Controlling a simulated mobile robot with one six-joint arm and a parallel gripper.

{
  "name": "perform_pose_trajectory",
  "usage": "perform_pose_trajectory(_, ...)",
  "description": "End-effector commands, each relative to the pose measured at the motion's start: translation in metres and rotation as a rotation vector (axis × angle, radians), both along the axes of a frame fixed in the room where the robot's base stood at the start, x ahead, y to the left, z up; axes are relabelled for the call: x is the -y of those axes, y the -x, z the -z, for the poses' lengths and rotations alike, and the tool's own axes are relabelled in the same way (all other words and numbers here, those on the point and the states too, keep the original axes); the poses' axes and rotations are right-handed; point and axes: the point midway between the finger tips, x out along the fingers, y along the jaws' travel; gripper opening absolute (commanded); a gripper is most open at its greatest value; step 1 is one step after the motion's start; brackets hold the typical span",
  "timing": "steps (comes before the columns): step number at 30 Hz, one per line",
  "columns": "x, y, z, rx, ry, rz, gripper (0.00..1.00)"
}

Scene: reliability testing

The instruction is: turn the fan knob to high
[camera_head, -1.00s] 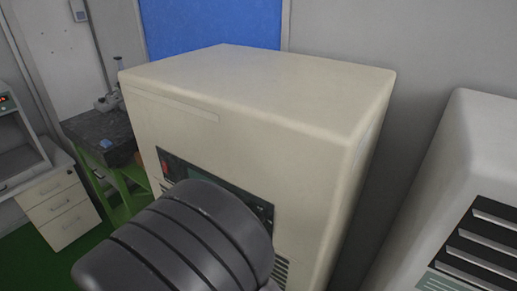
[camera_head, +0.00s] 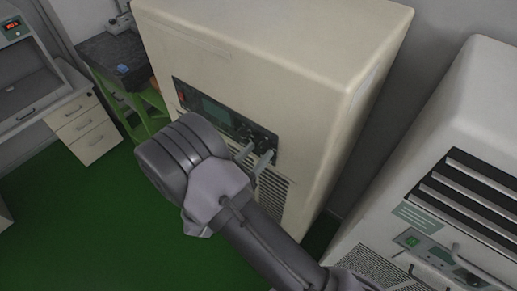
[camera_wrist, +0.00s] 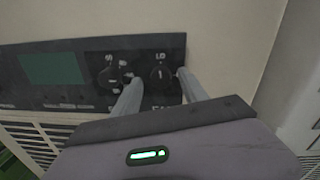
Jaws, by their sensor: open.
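A dark control panel (camera_head: 212,106) is on the front of a large beige cabinet (camera_head: 270,60). In the wrist view the panel (camera_wrist: 50,98) carries two round black knobs, a left knob (camera_wrist: 117,70) and a right knob (camera_wrist: 160,74). Small white text above the right knob seems to read "LO"; a light pointer on it stands about upright. Contact cannot be told.
A green screen (camera_wrist: 55,69) fills the panel's left part, and a red switch (camera_head: 181,97) is at its left end. Vent slats (camera_head: 272,190) lie below. A second cabinet (camera_head: 440,150) stands at the right. A drawer unit (camera_head: 82,130) stands left, with green floor (camera_head: 80,220) between.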

Motion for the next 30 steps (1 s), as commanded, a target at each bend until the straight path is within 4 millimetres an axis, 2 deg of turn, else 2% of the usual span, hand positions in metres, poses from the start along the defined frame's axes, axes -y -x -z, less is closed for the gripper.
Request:
perform_pose_trajectory(4, 0.0049, -0.0067, 0.0, 0.0, 0.0, 0.0, 0.51)
perform_pose_trajectory(11, 0.0053, -0.0074, 0.0004, 0.0, 0.0, 0.0, 0.51)
perform_pose_trajectory(19, 0.0052, -0.0071, 0.0003, 0.0, 0.0, 0.0, 0.0)
perform_pose_trajectory(30, 0.0052, -0.007, 0.0025, 0.031, -0.039, 0.0, 0.0)
